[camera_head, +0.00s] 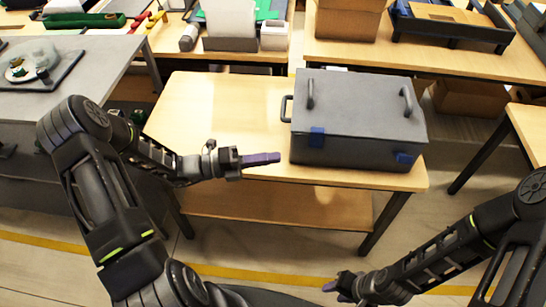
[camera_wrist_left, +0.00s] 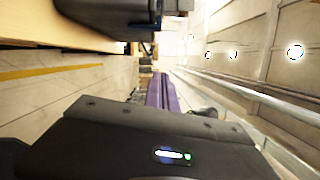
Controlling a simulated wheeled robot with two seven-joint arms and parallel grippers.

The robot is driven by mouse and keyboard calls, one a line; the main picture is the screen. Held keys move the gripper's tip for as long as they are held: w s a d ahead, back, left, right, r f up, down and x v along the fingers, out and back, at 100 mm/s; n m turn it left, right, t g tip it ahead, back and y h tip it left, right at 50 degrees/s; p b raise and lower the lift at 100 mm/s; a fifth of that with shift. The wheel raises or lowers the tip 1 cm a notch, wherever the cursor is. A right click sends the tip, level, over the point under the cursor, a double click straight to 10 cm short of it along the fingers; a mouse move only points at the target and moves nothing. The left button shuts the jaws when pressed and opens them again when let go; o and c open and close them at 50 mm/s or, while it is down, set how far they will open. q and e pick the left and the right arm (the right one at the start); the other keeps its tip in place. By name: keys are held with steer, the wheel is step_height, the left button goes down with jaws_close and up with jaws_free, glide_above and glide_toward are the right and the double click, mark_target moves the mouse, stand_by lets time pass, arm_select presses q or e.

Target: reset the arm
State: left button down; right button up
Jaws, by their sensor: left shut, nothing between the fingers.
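My left gripper (camera_head: 260,159) is shut and empty. Its purple fingers point right, in front of and to the left of a dark grey lidded box (camera_head: 350,112) and apart from it. In the left wrist view, the closed purple fingers (camera_wrist_left: 161,92) point away from the camera, and the dark box (camera_wrist_left: 100,12) is at the top. My right gripper (camera_head: 340,286) is low in the head view, in front of the table; its fingers are too small to tell open from shut.
The box has handles and blue latches and stands on a wooden table (camera_head: 215,110) with a lower shelf (camera_head: 250,203). The table's left part is bare. A grey workbench (camera_head: 95,62) is at the left. Other wooden tables with trays and cartons stand behind.

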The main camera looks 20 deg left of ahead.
stand_by(0.3)
arm_select(q)
steer(key=s+d+f+m+g+y, duration=0.1)
steer(key=s+f+m+g+y, duration=0.35)
steer(key=s+f+m, duration=0.5)
steer(key=s+d+f+m+g+y, duration=0.1)
steer(key=s+f+m+g+y, duration=0.4)
steer(key=f+m, duration=0.7)
steer(key=s+d+m+y, duration=0.1)
steer(key=s+d+m, duration=0.2)
steer(key=d+m, duration=0.2)
steer(key=s+d+f+m+t+y, duration=0.1)
steer(key=s+d+m, duration=0.2)
steer(key=m, duration=0.8)
steer(key=shift+s+d+f+y, duration=0.15)
steer(key=shift+d+f+y, duration=0.15)
steer(key=shift+d, duration=0.75)
